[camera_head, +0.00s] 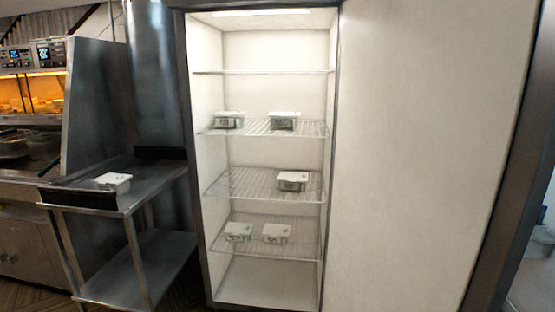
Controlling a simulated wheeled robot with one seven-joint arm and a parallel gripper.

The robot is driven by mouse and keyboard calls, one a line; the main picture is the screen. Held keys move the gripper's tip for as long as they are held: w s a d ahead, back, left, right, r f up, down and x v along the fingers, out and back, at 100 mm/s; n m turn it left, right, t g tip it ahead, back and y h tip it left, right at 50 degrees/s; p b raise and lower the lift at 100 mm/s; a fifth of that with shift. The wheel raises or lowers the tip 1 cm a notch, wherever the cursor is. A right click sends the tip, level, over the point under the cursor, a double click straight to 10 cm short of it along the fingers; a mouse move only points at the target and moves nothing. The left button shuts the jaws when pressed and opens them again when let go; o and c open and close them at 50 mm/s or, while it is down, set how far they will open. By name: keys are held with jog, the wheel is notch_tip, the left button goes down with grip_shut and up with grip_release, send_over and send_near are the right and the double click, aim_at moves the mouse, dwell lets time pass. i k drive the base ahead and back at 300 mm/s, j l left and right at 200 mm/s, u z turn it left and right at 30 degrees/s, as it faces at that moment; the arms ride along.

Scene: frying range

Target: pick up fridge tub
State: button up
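Several small tubs with white lids stand on wire shelves in the open, lit fridge. Two are on the upper occupied shelf, a left tub (229,120) and a right tub (284,121). One tub (292,181) is on the middle shelf, towards the right. Two more, a left tub (238,232) and a right tub (276,234), are on the low shelf. Another white-lidded tub (113,183) sits on the steel table outside the fridge. I cannot tell which tub is meant. My gripper is not in view.
The steel table (150,190) with a lower shelf stands left of the fridge. The fridge's white door (430,140) is swung open to the right. The top wire shelf (265,72) is empty. A lit frying range (30,95) is at far left.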

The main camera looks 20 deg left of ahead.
aim_at(121, 189)
jog(key=u, duration=1.95)
jog(key=i+j+u, duration=0.3)
jog(key=i+u, duration=0.65)
jog(key=i, duration=0.25)
jog(key=i+u, duration=0.25)
jog(key=i, duration=1.7)
jog(key=i+z, duration=0.1)
jog(key=i, duration=0.55)
jog(key=i+j+z, duration=0.1)
jog(key=i, duration=0.6)
jog(key=i+z, duration=0.25)
jog(key=z, duration=0.25)
jog(key=i+z, duration=0.25)
jog(key=z, duration=0.25)
jog(key=i+j+z, duration=0.15)
jog(key=z, duration=0.3)
jog(key=i+l+z, duration=0.1)
jog(key=z, duration=0.25)
jog(key=i+z, duration=0.5)
jog(key=z, duration=0.2)
